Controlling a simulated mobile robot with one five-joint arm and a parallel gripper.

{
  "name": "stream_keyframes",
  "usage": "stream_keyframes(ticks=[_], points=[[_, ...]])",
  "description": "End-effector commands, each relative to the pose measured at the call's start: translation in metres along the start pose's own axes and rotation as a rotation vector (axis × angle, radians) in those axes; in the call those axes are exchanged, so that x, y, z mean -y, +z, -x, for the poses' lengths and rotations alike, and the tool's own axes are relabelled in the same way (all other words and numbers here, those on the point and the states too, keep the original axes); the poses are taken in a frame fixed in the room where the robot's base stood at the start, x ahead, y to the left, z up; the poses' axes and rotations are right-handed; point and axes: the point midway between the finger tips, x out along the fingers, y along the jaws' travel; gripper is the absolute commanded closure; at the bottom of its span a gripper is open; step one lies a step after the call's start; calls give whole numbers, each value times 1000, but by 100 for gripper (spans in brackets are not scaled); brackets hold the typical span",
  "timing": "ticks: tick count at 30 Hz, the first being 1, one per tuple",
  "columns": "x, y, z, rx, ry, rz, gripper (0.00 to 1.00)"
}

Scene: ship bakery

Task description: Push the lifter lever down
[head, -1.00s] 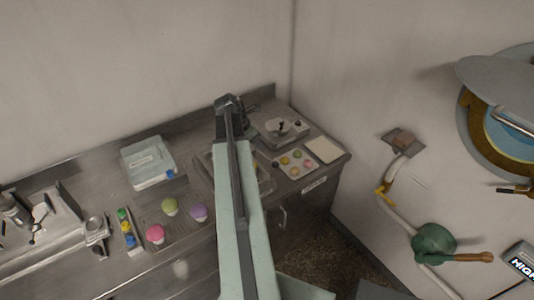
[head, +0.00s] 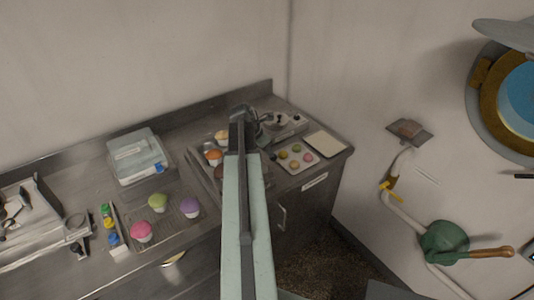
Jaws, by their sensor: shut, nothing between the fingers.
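My arm reaches from the bottom of the head view toward the back right of the counter. My gripper (head: 243,117) is at its far end, shut and empty, near the left side of a metal appliance (head: 285,124) in the back corner. A dark part stands up on top of this appliance. I cannot tell whether it is the lifter lever. The arm and gripper hide part of the counter and the appliance's left side. I cannot tell whether the gripper touches anything.
A tray of small coloured rounds (head: 296,158) and a pale flat board (head: 326,144) lie right of my arm. Left are a pan with orange-cased muffins (head: 213,157), a clear-lidded box (head: 136,157), and pink (head: 141,231), green and purple cupcakes.

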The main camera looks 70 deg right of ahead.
Motion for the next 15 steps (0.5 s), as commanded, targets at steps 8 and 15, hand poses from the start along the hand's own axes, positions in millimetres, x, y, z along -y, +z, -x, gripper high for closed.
stream_keyframes(ticks=[8,15], points=[[4,-7,-12,0,0,-1,100],[8,-13,-24,-2,0,-1,100]])
